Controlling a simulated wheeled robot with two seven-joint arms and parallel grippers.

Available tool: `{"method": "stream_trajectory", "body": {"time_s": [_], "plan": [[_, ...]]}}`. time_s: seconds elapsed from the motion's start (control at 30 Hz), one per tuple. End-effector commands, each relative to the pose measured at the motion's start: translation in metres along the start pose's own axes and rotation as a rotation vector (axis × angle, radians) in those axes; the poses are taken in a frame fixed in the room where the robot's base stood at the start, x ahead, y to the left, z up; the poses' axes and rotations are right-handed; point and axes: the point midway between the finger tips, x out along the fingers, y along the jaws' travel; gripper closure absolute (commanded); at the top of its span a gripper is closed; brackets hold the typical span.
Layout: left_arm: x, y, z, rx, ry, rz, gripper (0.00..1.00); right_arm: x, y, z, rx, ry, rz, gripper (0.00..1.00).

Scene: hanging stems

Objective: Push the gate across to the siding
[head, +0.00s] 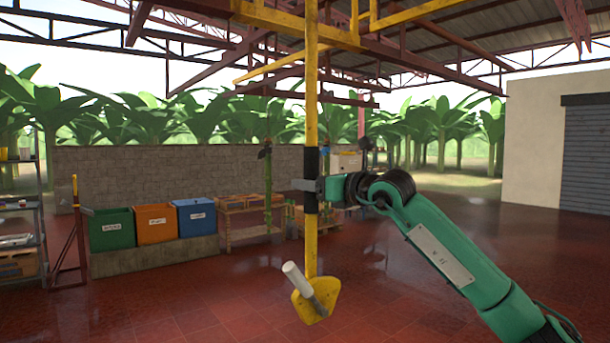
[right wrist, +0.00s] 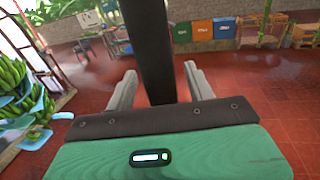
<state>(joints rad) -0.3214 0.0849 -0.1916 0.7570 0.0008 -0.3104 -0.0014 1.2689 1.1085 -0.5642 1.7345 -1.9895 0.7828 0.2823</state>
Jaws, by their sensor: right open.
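A yellow pole (head: 312,95) hangs upright from yellow overhead rails (head: 290,22); I take it to be the gate's handle. It has a black sleeve (head: 311,160) around its middle and a yellow plate (head: 318,303) with a pale cylinder at its lower end. My right gripper (head: 309,186) is open at the sleeve's height. In the right wrist view, the dark sleeve (right wrist: 148,45) stands between the two grey fingers, with visible gaps on both sides. The siding cannot be made out clearly among the overhead rails. My left gripper is not in view.
A shelf rack (head: 20,235) is at far left. Green bananas (right wrist: 18,100) hang at left in the wrist view. The red floor around the pole is clear.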

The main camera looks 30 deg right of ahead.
Motion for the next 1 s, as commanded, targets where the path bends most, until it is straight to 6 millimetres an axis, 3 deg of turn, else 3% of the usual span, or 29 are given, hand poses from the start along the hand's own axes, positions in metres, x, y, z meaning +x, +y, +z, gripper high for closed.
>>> {"method": "stream_trajectory", "body": {"time_s": [0.2, 0.53, 0.8, 1.0], "plan": [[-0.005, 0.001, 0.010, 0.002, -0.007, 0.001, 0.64, 0.021, -0.001, 0.001, 0.000, 0.000, -0.001, 0.46], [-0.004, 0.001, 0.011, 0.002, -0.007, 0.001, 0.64, 0.024, 0.000, 0.000, 0.000, -0.001, 0.000, 0.46], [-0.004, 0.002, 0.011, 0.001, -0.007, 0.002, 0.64, 0.024, 0.000, 0.000, 0.000, 0.000, 0.000, 0.99], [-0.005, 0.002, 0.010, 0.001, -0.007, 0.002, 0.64, 0.025, -0.002, 0.000, 0.001, 0.000, -0.001, 1.00]]}}
